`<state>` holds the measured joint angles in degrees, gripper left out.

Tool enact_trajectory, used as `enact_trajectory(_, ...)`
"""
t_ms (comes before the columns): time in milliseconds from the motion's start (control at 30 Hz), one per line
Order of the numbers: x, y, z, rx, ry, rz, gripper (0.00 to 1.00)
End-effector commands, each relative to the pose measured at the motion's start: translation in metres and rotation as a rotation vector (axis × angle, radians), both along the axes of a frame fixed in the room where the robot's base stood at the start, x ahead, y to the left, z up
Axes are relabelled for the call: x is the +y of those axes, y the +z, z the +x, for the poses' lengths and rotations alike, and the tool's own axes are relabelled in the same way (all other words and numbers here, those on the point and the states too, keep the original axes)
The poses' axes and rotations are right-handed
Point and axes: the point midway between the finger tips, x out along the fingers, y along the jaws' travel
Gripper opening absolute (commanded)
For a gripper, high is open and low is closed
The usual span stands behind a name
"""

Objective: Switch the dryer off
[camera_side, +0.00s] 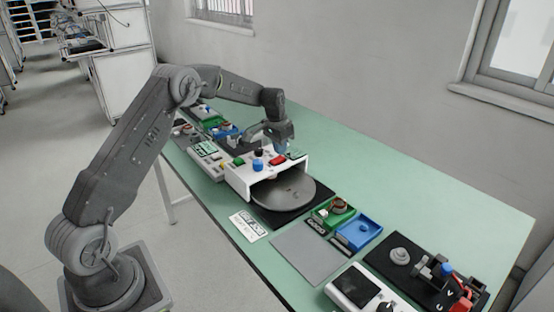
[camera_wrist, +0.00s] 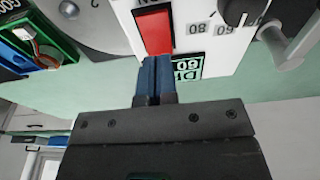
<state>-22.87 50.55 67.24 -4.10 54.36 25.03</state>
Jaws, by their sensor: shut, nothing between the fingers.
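The dryer is a white box (camera_side: 238,183) with a round grey plate (camera_side: 285,191) in front of it. On its top are a red switch (camera_side: 277,160), a green button (camera_side: 239,162), a blue knob (camera_side: 257,165) and a black knob (camera_side: 258,152). In the wrist view the red switch (camera_wrist: 153,32) lies just beyond my blue fingertips. My gripper (camera_wrist: 156,62) is shut and empty, with its tips at the near edge of the red switch. I cannot tell whether they touch it. A small green-and-white label (camera_wrist: 188,66) sits beside the fingers.
A green tray (camera_side: 333,212) and a blue tray (camera_side: 358,232) stand right of the dryer, beside a bare grey mat (camera_side: 307,254). A black board (camera_side: 410,268) with fixtures is at the front right. In the wrist view, a grey handle (camera_wrist: 290,45) is close on the right.

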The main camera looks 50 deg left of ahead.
Motion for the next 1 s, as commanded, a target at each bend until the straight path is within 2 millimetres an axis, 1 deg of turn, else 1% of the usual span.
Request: enact_trajectory(1000, 0.0, -0.015, 0.0, 0.001, 0.0, 0.0, 0.0)
